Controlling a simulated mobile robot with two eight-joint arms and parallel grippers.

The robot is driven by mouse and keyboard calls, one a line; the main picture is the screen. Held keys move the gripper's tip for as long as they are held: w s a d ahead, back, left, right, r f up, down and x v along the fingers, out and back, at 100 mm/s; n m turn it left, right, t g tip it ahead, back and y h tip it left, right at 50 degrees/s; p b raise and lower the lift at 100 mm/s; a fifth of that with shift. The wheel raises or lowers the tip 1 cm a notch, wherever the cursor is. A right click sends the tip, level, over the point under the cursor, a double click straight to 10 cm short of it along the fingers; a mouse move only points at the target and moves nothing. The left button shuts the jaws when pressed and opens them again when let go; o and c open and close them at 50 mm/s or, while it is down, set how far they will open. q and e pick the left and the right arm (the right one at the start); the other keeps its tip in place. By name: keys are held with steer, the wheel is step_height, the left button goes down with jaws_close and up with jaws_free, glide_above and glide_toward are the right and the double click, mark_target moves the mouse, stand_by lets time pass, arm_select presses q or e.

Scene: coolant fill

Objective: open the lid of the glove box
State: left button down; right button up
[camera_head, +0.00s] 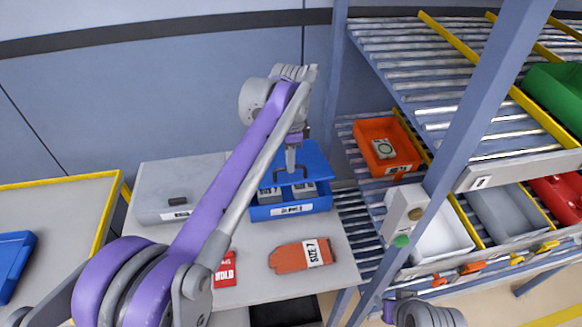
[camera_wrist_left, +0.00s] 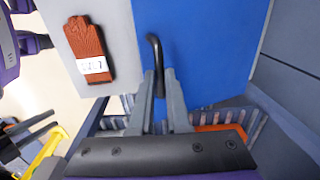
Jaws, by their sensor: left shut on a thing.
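The blue glove box (camera_head: 262,213) stands on the light worktop with a white label on its front. Its blue lid (camera_head: 316,160) is tilted up at the back, and grey packs with white labels show inside. In the left wrist view the lid (camera_wrist_left: 210,50) fills the upper middle. My left gripper (camera_head: 291,168) is over the box, shut on the dark handle of the lid. The handle (camera_wrist_left: 155,50) shows between the fingers of the left gripper (camera_wrist_left: 160,85) in the left wrist view. My right gripper does not show clearly in either view.
An orange glove (camera_head: 288,257) and a red packet (camera_head: 225,272) lie in front of the box. A grey case (camera_head: 160,182) stands left of it. A roller rack with an orange bin (camera_head: 395,150), a white bin (camera_head: 440,243) and a blue-grey post (camera_head: 470,130) is at right.

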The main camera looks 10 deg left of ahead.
arm_select(q)
steer(key=w+a+r+p, duration=0.2)
steer(key=w+r, duration=0.3)
steer(key=r, duration=0.1)
steer(key=shift+w+r, duration=0.3)
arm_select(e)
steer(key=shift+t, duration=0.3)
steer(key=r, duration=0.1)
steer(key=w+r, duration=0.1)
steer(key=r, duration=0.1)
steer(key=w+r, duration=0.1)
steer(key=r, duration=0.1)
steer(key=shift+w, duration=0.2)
arm_select(q)
steer(key=c, duration=1.3)
jaws_free()
steer(key=o, duration=0.4)
steer(key=shift+w+f+p, duration=0.15)
steer(key=shift+w+p, duration=0.15)
steer(key=shift+s, duration=0.1)
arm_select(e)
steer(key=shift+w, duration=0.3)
